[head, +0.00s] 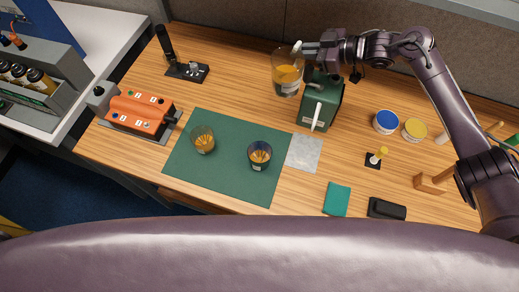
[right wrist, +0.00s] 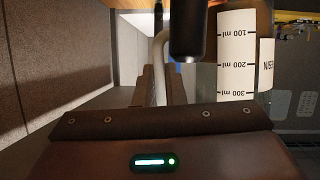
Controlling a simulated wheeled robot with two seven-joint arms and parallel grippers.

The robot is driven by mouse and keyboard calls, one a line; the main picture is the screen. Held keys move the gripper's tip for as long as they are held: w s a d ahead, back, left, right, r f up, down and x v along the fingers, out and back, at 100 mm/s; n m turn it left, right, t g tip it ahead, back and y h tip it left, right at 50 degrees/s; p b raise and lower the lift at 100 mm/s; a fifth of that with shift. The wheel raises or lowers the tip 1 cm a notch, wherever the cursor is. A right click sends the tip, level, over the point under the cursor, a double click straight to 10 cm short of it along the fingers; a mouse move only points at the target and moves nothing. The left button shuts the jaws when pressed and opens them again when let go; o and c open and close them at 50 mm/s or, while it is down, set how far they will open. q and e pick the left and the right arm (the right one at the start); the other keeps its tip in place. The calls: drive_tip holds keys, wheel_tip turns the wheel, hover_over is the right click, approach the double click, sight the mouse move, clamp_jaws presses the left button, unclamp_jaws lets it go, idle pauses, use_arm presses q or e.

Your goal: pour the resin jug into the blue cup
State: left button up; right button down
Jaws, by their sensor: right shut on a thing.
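The resin jug (head: 286,80) is clear, with amber liquid low inside and a white label. My right gripper (head: 303,48) is shut on it near its top, at its handle side, and holds it above the back of the table, left of the green machine. It looks near upright. In the right wrist view the jug's white scale strip (right wrist: 237,60) shows at the right, and the handle (right wrist: 160,60) near the middle. The blue cup (head: 260,156), glass with a blue band, stands on the green mat (head: 225,178); amber shows inside. My left gripper is out of view.
A second glass (head: 203,140) with amber inside stands left on the mat. The green machine (head: 320,103) stands close right of the jug. An orange box (head: 138,112) is at left; blue (head: 386,121) and yellow (head: 414,130) lidded tubs are at right.

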wheel_tip(320, 180, up, 6)
drive_tip(key=shift+w+m+g, duration=0.2)
drive_tip(key=shift+m+g, duration=0.1)
drive_tip(key=shift+m, duration=0.1)
idle(0.6)
